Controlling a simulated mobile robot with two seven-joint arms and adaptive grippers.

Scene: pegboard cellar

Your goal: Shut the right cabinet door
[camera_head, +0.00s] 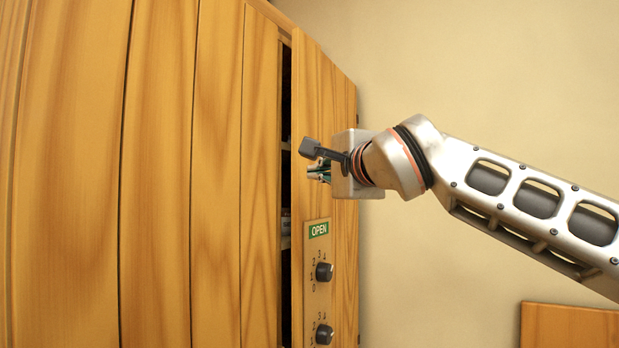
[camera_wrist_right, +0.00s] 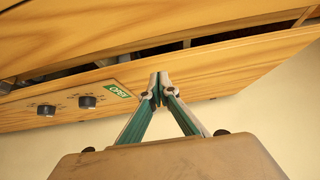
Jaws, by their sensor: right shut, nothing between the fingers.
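The right cabinet door (camera_head: 342,105) is a wooden panel standing slightly ajar, with a dark gap along its left edge. It carries a green OPEN label (camera_head: 318,230) and a plate with black knobs (camera_head: 323,271). My right gripper (camera_head: 318,172) is shut and empty, in front of the door at about mid-height, above the label. In the right wrist view its fingertips (camera_wrist_right: 159,88) meet in front of the door panel (camera_wrist_right: 215,84); I cannot tell whether they touch it. The left gripper is not in view.
The wide plank front of the cabinet (camera_head: 170,180) fills the left side. Shelf edges show faintly in the gap. A plain beige wall (camera_head: 480,70) is behind my arm, and a wooden piece (camera_head: 570,326) stands at the lower right.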

